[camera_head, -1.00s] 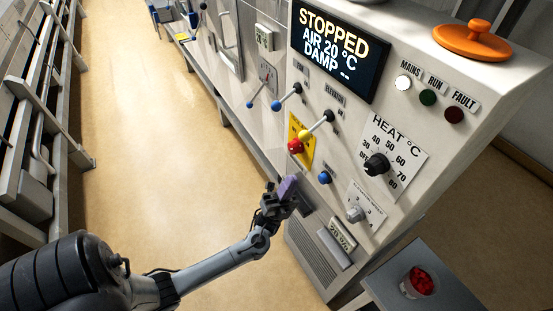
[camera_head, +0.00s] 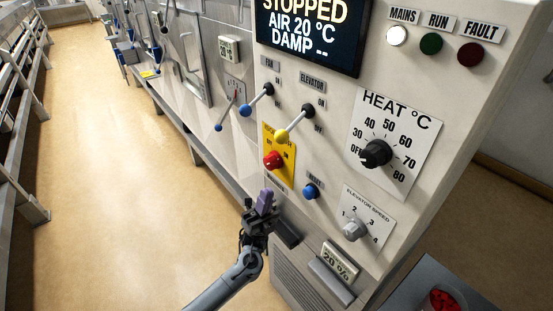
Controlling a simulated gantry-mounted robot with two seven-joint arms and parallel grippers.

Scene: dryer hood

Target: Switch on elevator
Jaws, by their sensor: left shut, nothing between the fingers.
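The elevator lever (camera_head: 295,123) has a yellow ball knob and sits under the ELEVATOR label (camera_head: 312,86). ON is marked above and OFF below on its right. The lever slants down and out to the left from its pivot. My left gripper (camera_head: 264,203), with purple fingertips, is shut and empty in front of the lower panel. It is below the yellow knob and the red knob, apart from the lever in the picture. My right gripper is out of view. The display (camera_head: 312,28) reads STOPPED, AIR 20 °C, DAMP --.
The fan lever (camera_head: 258,99), with a blue knob, is just left of the elevator lever. A red knob (camera_head: 272,160) on a yellow plate and a blue button (camera_head: 311,191) are close by. The heat dial (camera_head: 376,153) and elevator speed dial (camera_head: 355,230) are right. Floor at left is clear.

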